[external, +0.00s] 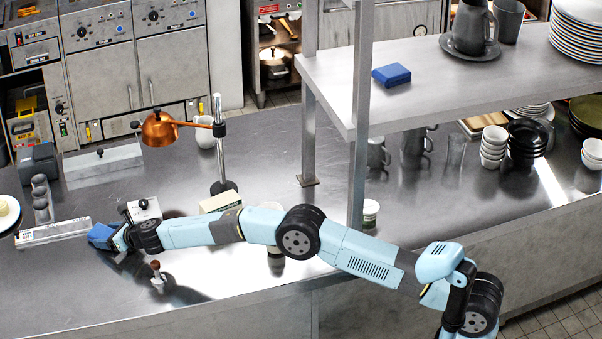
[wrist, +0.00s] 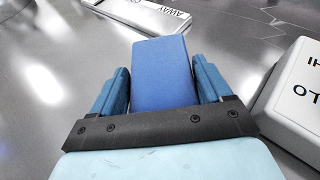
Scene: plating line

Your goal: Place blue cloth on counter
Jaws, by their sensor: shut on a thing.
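A folded blue cloth (wrist: 163,72) sits between the two blue fingers of my gripper (wrist: 161,88) in the wrist view, with its far end sticking out past them. In the external view the blue cloth (external: 99,234) shows at the end of my arm, low over the left part of the steel counter (external: 240,285). Whether its underside touches the counter cannot be told. A second folded blue cloth (external: 391,75) lies on the raised shelf (external: 430,80).
A white labelled bar (external: 52,231) lies just left of my gripper. A white lettered box (wrist: 297,95) stands close on its right. A copper heat lamp (external: 160,128) stands behind. A small stamp-like tool (external: 157,277) stands in front. The counter's front left is clear.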

